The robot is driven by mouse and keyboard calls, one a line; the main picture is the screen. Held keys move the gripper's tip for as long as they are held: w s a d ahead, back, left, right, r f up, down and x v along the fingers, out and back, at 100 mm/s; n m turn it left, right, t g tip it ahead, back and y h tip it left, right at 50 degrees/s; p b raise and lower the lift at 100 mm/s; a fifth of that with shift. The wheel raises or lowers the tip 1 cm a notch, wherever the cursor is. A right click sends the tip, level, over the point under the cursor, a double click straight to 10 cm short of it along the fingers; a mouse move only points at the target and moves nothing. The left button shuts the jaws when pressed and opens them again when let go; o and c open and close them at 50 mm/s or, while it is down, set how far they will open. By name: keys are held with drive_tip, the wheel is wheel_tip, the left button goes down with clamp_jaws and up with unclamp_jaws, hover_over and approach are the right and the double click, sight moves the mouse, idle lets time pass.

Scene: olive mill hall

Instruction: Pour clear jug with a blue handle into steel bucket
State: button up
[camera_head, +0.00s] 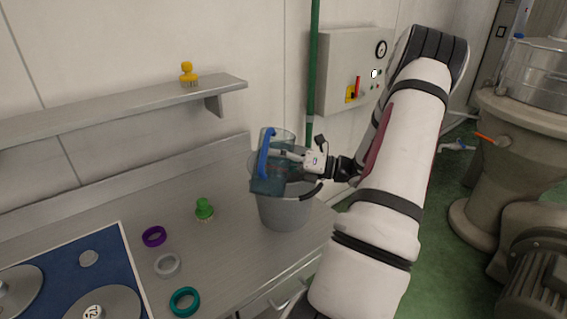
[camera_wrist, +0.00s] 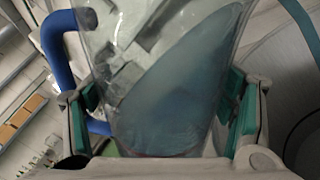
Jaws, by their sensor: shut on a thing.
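The clear jug with a blue handle (camera_head: 264,155) is in my gripper (camera_head: 301,160), over the steel bucket in the head view. In the wrist view the clear jug (camera_wrist: 170,70) fills the middle, between the two green finger pads of my gripper (camera_wrist: 165,112). It holds a bluish liquid whose surface slants across the jug in that view. The steel bucket (camera_head: 283,211) stands on the steel counter; the jug and my gripper hide part of its rim. I cannot tell whether any liquid is leaving the jug.
On the counter (camera_head: 225,245) are a green brush (camera_head: 204,208), a purple ring (camera_head: 154,237), a grey ring (camera_head: 167,265) and a teal ring (camera_head: 184,301). A blue panel (camera_head: 122,255) with round plates lies at left. A shelf (camera_head: 130,112) holds a yellow brush (camera_head: 188,74).

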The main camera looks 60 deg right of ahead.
drive_tip(key=shift+f+m, duration=0.1)
drive_tip(key=shift+m, duration=0.8)
idle(1.7)
drive_tip(key=shift+r+m+h, duration=0.3)
drive_tip(key=shift+r+m, duration=0.3)
drive_tip(key=shift+m, duration=0.4)
idle(3.2)
drive_tip(key=shift+m+b, duration=0.3)
idle(0.9)
